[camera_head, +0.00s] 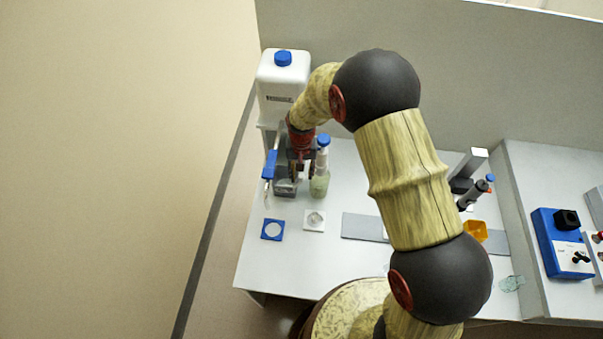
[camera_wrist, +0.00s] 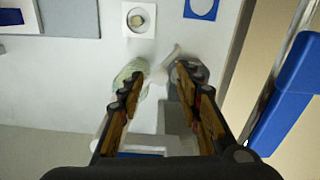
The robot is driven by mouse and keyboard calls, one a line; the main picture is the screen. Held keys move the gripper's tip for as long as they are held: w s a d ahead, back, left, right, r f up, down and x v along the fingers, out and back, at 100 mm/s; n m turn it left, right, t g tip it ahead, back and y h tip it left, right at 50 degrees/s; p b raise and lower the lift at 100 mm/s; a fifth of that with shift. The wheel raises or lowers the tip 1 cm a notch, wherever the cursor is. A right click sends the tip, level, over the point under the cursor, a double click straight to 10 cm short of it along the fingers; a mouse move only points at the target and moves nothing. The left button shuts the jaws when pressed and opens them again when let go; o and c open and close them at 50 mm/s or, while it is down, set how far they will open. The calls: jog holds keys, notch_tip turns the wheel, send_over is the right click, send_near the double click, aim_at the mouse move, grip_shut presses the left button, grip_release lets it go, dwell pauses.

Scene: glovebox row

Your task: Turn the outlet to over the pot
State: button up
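A pale, spout-like piece (camera_wrist: 166,64), perhaps the outlet, shows between the fingertips of my gripper (camera_wrist: 160,76) in the wrist view. The fingers stand apart, and I cannot tell whether either touches it. In the head view my gripper (camera_head: 301,172) is low in front of the white canister (camera_head: 283,82) with the blue cap, and my wrist hides much of the fittings there.
A greenish clear vessel (camera_head: 319,186) stands close right of my gripper. A blue handle-like part (camera_head: 269,164) is close on its left. A blue square with a white disc (camera_head: 272,230) lies left of the pot. The bench front between them is clear.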

aim_at(303, 176)
notch_tip(303, 176, up, 12)
jog(key=shift+f, duration=0.25)
jog(key=shift+c, duration=0.4)
